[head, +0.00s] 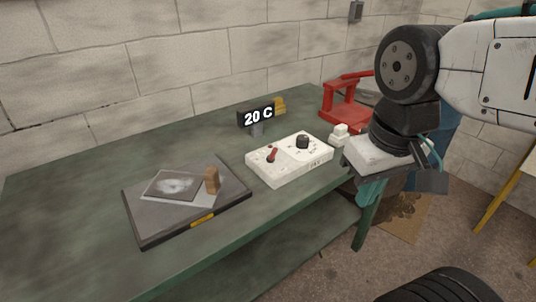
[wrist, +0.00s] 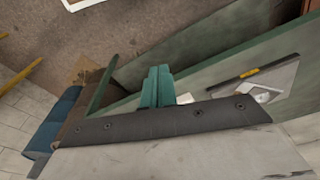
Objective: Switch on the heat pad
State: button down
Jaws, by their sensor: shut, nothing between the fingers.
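The heat pad (head: 140,222) is a dark flat slab with a yellow label on its front edge, lying on the green bench; it also shows in the wrist view (wrist: 243,75). A grey plate and a small wooden block (head: 212,181) rest on it. The white control box (head: 312,168) has a red toggle lever (head: 272,154) and a black knob (head: 302,141). A display (head: 258,117) behind it reads 20 C. My gripper (head: 368,196) is shut and empty, right of the control box past the bench's front edge, touching nothing visible. Its teal fingers show in the wrist view (wrist: 157,88).
A red frame (head: 346,100) stands at the bench's far right, with a small white piece (head: 340,134) in front of it. The green bench (head: 70,190) is clear at the left. A blue object (wrist: 58,122) and a cardboard-like sheet lie on the floor side.

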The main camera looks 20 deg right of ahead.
jog(key=w+d+f+m+y, duration=0.1)
jog(key=w+f+m+y, duration=0.2)
jog(key=w+m+y, duration=0.9)
jog(key=w+d+f+m+t, duration=0.2)
jog(key=w+d+f+m, duration=0.1)
jog(key=w+d, duration=0.2)
jog(key=w+d+f+m+t+h, duration=0.1)
jog(key=w+d+f+m+t, duration=0.1)
jog(key=w, duration=0.7)
jog(key=d+f+m, duration=0.1)
jog(key=d+m, duration=0.1)
jog(key=d, duration=0.1)
jog(key=shift+d+t, duration=0.4)
jog(key=shift+a, duration=0.1)
send_near(273, 154)
jog(key=w+f, duration=0.1)
jog(key=f, duration=0.1)
jog(key=w+f, duration=0.1)
jog(key=f, duration=0.1)
jog(key=shift+w+a+f, duration=0.1)
jog(key=shift+w+a, duration=0.05)
jog(key=shift+w, duration=0.05)
jog(key=shift+w+a+r, duration=0.1)
jog(key=shift+a+r, duration=0.1)
jog(key=shift+a, duration=0.35)
jog(key=shift+w+a+r, duration=0.15)
jog(key=shift+a+r, duration=0.05)
jog(key=shift+a, duration=0.35)
jog(key=shift+w+a+r, duration=0.15)
jog(key=shift+a, duration=0.35)
